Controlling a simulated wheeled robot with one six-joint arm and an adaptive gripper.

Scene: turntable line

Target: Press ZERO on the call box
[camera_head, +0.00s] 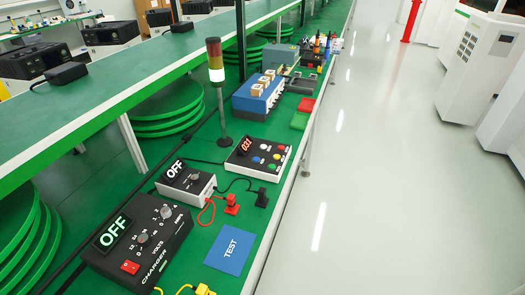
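A low box with a dark sloped face (258,158), which looks like the call box, sits on the green bench near the middle of the picture. It has a red lit display (244,146) that seems to read 021. Several round coloured buttons sit on its face, among them white, blue, red, green and yellow ones. The lettering by the buttons is too small to read, so I cannot tell which one is ZERO. My gripper is not in view.
A blue TEST mat (231,250) lies in front. A shelf (150,75) runs above. The aisle floor (380,190) is clear.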

